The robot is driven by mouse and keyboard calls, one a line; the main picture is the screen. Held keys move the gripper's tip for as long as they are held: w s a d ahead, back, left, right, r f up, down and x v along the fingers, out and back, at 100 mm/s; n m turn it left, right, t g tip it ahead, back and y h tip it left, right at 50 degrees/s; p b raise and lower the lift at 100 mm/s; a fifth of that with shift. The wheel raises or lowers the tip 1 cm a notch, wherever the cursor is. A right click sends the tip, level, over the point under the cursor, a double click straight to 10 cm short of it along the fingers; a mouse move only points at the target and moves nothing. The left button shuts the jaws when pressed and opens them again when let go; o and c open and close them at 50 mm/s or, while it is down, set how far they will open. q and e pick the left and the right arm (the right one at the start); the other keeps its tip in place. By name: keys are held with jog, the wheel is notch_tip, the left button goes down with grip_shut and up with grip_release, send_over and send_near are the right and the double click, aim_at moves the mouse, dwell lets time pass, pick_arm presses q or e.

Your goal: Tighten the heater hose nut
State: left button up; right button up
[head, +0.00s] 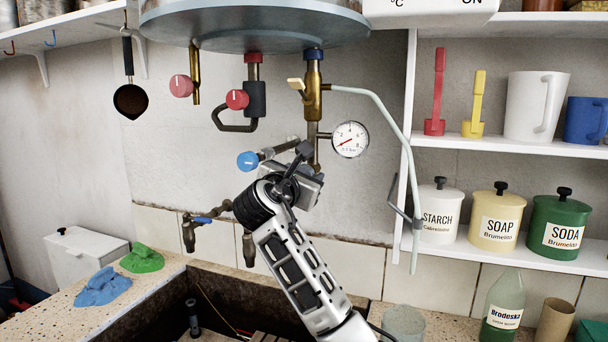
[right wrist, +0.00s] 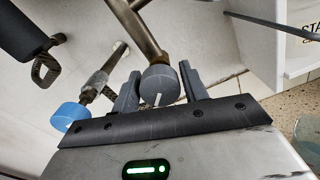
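A grey round nut-like piece with a white mark (right wrist: 158,85) sits at the lower end of a brownish metal pipe in the right wrist view. I take it for the hose nut. My right gripper (right wrist: 158,80) has one finger on each side of it, with narrow gaps seeming to show, so it looks open around the piece. In the head view my right gripper (head: 304,155) is under the heater's pipes and hides the nut. My left gripper is not in view.
The heater tank (head: 255,25) hangs above. A blue knob (head: 247,161), red knobs (head: 237,99) and a pressure gauge (head: 350,139) are close around my right gripper. A pale bent tube (head: 385,118) hangs to the right, beside shelves with canisters (head: 497,220).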

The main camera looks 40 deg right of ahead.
jog(key=c, duration=0.5)
